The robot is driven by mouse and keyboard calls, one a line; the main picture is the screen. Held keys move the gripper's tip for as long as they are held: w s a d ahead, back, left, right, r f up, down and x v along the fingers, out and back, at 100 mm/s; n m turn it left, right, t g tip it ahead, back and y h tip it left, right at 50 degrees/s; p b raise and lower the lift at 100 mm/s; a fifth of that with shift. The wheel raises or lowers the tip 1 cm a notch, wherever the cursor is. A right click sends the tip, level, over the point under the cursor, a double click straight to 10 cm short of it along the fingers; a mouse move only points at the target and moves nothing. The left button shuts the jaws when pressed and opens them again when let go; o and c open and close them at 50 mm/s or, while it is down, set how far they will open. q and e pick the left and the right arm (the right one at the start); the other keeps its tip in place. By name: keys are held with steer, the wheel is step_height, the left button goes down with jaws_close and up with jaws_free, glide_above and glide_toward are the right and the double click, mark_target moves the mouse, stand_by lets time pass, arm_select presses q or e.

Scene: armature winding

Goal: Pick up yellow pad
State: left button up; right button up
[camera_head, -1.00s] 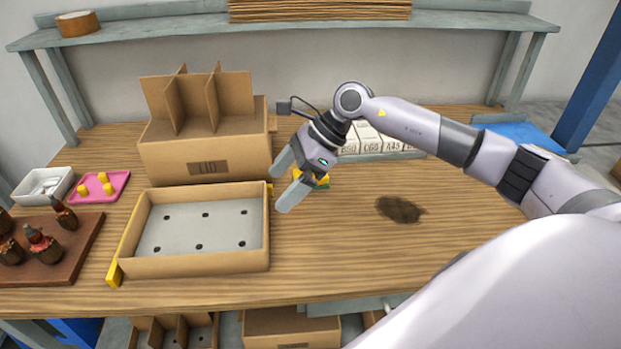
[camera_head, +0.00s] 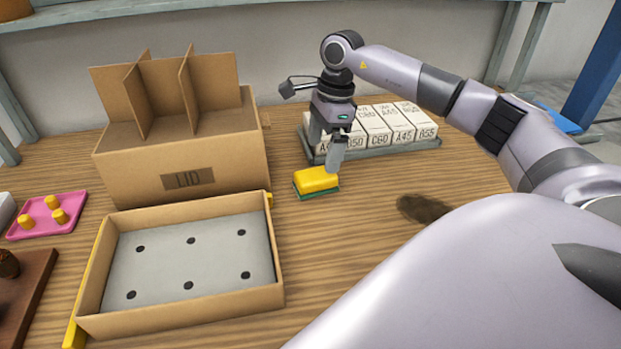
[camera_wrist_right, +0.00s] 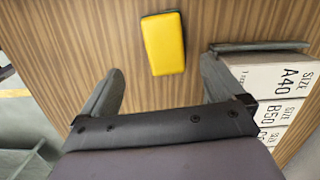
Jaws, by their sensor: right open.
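The yellow pad (camera_head: 317,179) is a small block with a green underside, lying on the wooden table right of the open cardboard tray. It also shows in the right wrist view (camera_wrist_right: 163,43), ahead of and roughly between the fingers. My right gripper (camera_head: 325,150) is open and empty, pointing down just above and behind the pad. Its two fingers also show in the right wrist view (camera_wrist_right: 158,85), apart from the pad. My left gripper is in neither view.
A tray of white labelled boxes (camera_head: 375,135) stands close behind and right of the right gripper. The cardboard tray (camera_head: 278,262) with a holed grey base and the LID box (camera_head: 215,155) are to the left. A dark stain (camera_head: 424,208) marks the table at right.

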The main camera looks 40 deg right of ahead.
mark_target(316, 174)
step_height(316, 174, down, 2)
steer(key=shift+a+f, duration=0.1)
steer(key=shift+f, duration=0.1)
steer(key=f, duration=0.4)
steer(key=w+f, duration=0.1)
steer(key=shift+w+a+f, duration=0.1)
steer(key=shift+a+f, duration=0.3)
steer(key=c, duration=1.1)
